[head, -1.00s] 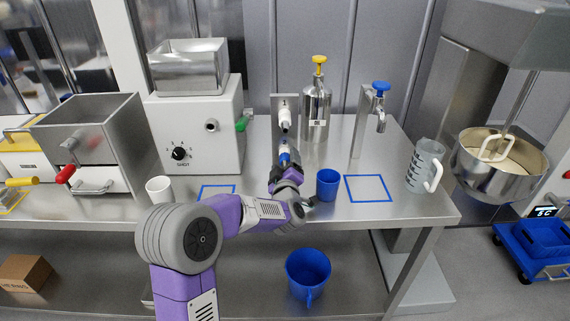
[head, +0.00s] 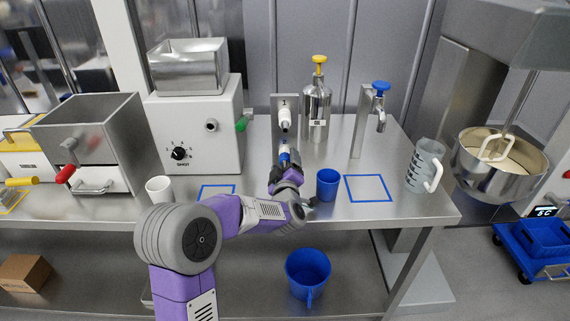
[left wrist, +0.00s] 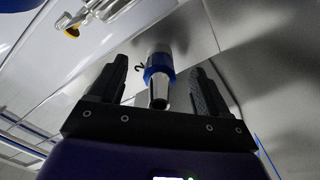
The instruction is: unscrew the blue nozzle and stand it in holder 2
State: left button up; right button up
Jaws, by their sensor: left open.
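The blue nozzle (head: 284,156) is small, with a blue collar and a metal tip, and sits in a white fitting low on the upright metal plate (head: 275,105). In the left wrist view, the nozzle (left wrist: 158,72) points its tip toward my gripper, and a black "2" shows beside its fitting. My left gripper (head: 281,169) is open just below the nozzle in the head view. In the left wrist view, the open fingers (left wrist: 158,88) stand on both sides of the nozzle, with gaps. A white fitting with a metal tip (head: 285,119) is higher on the plate, under a "1". My right gripper is out of view.
A blue cup (head: 327,185) stands close right of my left gripper. A steel bottle with a yellow top (head: 317,105) and a blue-knobbed tap (head: 381,95) stand behind. The blue-outlined square (head: 369,188) is empty.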

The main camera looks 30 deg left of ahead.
pick_arm(q)
jog(key=shift+v, duration=3.35)
